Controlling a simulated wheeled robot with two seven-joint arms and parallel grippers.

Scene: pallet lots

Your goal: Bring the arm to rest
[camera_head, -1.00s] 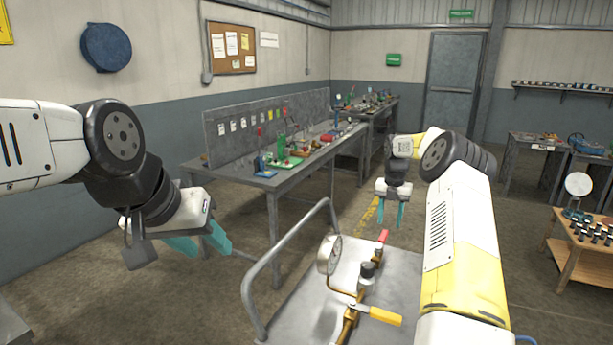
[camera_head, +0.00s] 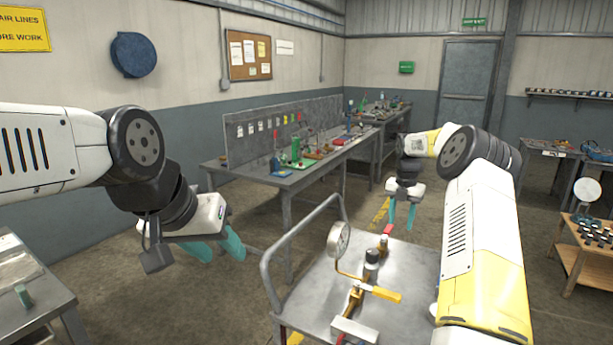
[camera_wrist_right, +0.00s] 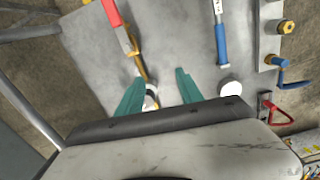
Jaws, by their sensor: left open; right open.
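My left gripper (camera_head: 218,246) hangs at the left of the head view, over open floor, with its teal fingers apart and nothing between them. My right gripper (camera_head: 401,215) points down above the far part of the grey cart, its teal fingers apart. In the right wrist view, my right gripper (camera_wrist_right: 168,92) is open over the cart top, with a brass pipe part and a white round piece below, near the left finger. I see no object held by either gripper. The right arm is bent, and its yellow and white link covers the cart's right side.
A grey cart (camera_head: 415,262) carries a pressure gauge (camera_head: 338,239), brass piping and a yellow-handled valve (camera_head: 385,294). A red handle (camera_wrist_right: 112,12) and a blue handle (camera_wrist_right: 221,42) lie below the right gripper. A long workbench (camera_head: 262,178) stands behind; another table (camera_head: 35,296) is at lower left.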

